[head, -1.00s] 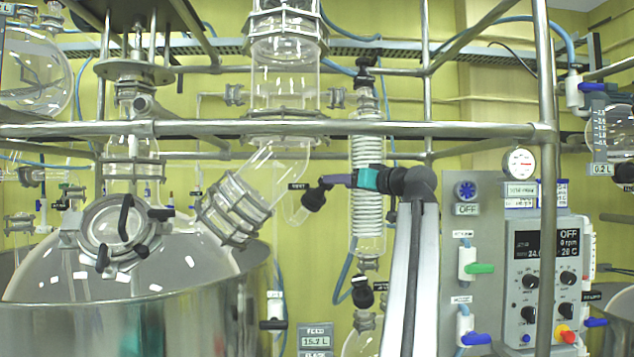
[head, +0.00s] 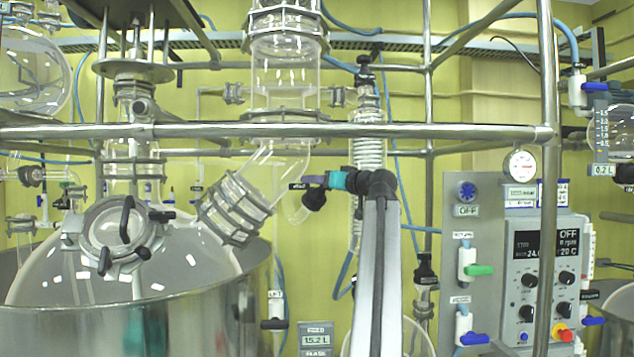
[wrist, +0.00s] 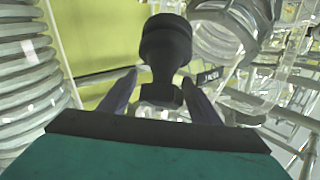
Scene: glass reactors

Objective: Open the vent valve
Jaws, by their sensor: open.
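The vent valve shows as a black knob (head: 313,199) on the side of the glass elbow below the central column. A small dark label, too blurred to read, sits at its left. In the wrist view the black knob (wrist: 166,45) is straight ahead, with its narrower lower end close to the fingertips. My gripper (head: 306,182) reaches in from the right at the knob's top. It is open, with one finger on each side of the knob's lower end in the wrist view (wrist: 160,98). I cannot tell whether either finger touches it.
A steel rail (head: 240,130) runs across just above my gripper. The coiled glass condenser (head: 369,150) stands behind my arm. The angled glass joint (head: 236,208) and steel vessel (head: 130,325) are to the left. The control panel (head: 548,270) is to the right.

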